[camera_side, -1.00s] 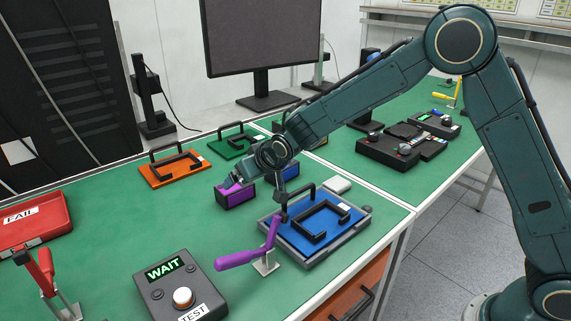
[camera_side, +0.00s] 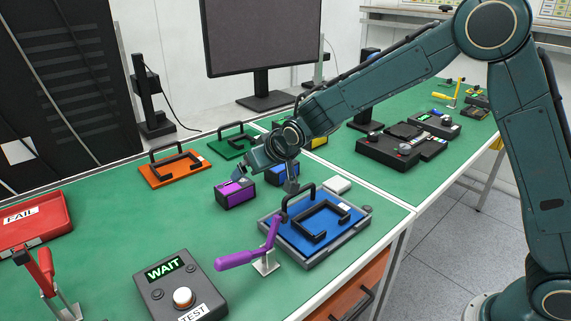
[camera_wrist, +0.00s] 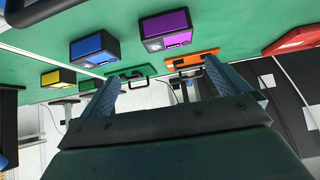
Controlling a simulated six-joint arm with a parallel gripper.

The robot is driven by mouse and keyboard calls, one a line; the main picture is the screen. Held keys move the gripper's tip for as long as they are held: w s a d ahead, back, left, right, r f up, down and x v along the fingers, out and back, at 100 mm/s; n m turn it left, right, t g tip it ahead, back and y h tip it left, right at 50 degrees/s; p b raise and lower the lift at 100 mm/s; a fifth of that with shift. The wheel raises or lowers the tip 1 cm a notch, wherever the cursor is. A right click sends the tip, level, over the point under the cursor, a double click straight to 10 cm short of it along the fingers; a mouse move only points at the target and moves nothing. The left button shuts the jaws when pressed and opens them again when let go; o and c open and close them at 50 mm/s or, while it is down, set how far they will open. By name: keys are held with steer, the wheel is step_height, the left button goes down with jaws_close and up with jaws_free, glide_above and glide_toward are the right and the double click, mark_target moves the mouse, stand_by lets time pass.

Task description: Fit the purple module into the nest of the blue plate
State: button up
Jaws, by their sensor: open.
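The purple module (camera_side: 237,193), a black box with a purple top, stands on the green bench left of the blue plate. It also shows in the wrist view (camera_wrist: 166,28). The blue plate (camera_side: 298,238) lies in a grey fixture, with a black handle at its back. Its nest (camera_side: 322,223), a raised black frame, looks empty. My gripper (camera_side: 247,166) is open and empty, above and slightly behind the module in the side view. In the wrist view its fingers (camera_wrist: 160,85) are spread, with nothing between them and the module beyond.
A blue module (camera_side: 284,174) stands close to the right of the purple one. A purple-handled clamp (camera_side: 237,258) stands at the plate's front left. Orange (camera_side: 175,170) and green (camera_side: 234,141) plates lie behind. A WAIT box (camera_side: 180,290) is in front; bench left of the module is clear.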

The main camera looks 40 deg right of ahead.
steer(key=s+d+r+g, duration=0.1)
steer(key=s+d+r, duration=0.4)
steer(key=s, duration=0.4)
steer(key=s+d+r+g, duration=0.1)
steer(key=s+d+r, duration=0.2)
steer(key=s+r, duration=0.5)
steer(key=s+d, duration=0.1)
steer(key=s, duration=1)
steer(key=s+d+f+g, duration=0.1)
steer(key=s, duration=1)
steer(key=shift+d+f, duration=0.3)
steer(key=shift+d, duration=0.05)
steer(key=shift+w, duration=0.1)
